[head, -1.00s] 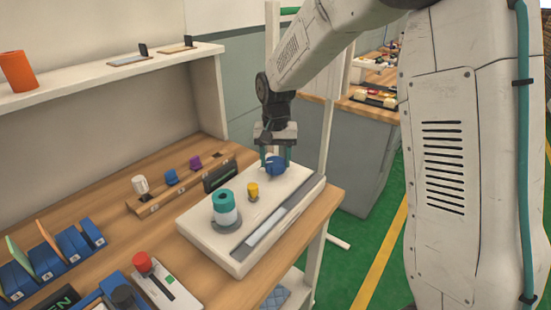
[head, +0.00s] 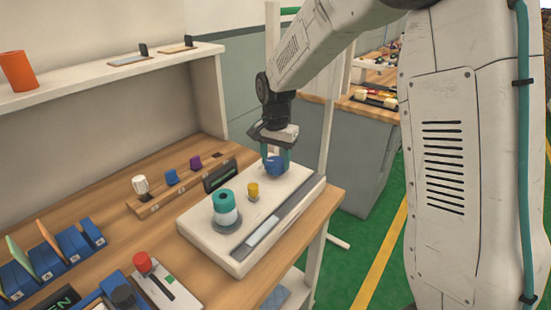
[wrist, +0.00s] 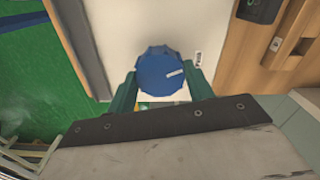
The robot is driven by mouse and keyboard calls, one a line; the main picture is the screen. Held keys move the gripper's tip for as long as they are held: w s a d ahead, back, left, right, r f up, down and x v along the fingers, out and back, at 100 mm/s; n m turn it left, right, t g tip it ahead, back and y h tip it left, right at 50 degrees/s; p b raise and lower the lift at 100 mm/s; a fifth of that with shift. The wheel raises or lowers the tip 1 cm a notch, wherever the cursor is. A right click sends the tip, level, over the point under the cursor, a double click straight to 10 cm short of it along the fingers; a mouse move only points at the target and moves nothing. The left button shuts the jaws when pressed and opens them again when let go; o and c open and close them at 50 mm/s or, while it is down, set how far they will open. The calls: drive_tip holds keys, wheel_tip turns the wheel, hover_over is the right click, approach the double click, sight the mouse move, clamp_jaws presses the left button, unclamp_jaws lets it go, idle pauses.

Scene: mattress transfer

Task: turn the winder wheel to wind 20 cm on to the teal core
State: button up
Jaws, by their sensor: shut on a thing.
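The blue winder wheel (head: 275,166) stands at the far end of the white winder base (head: 205,248). My gripper (head: 276,160) is shut on the wheel from above, with a teal finger on each side. In the wrist view the ridged wheel (wrist: 160,72) sits between the fingertips, and a small white mark shows on its top. The teal core (head: 224,198) stands upright at the near end of the base, with a white band below it on a grey disc. A small yellow post (head: 253,191) stands between the core and the wheel.
A dark display (head: 220,175) stands beside the base. A wooden rack (head: 160,200) holds white, blue and purple knobs. Blue slotted holders (head: 50,260) and a box with a red button (head: 142,262) are at the left front. A shelf (head: 110,72) runs above.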

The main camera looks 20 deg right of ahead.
sight(275, 161)
drive_tip(key=shift+r, duration=0.1)
drive_tip(key=o, duration=1)
drive_tip(key=shift+c, duration=0.2)
wheel_tip(275, 161, up, 8)
drive_tip(key=shift+f, duration=0.1)
drive_tip(key=shift+n, duration=0.3)
drive_tip(key=s+d+r+n, duration=0.1)
drive_tip(key=s+n, duration=0.1)
drive_tip(key=s, duration=0.9)
drive_tip(key=s+d+r+n+t, duration=0.1)
drive_tip(key=s+d+r+n, duration=0.1)
drive_tip(key=s, duration=1)
drive_tip(key=s+d+r+n, duration=0.1)
drive_tip(key=s+n, duration=0.3)
drive_tip(key=s, duration=0.7)
drive_tip(key=shift+s+d+r, duration=0.25)
drive_tip(key=shift+d+r, duration=0.15)
drive_tip(key=shift+r, duration=0.2)
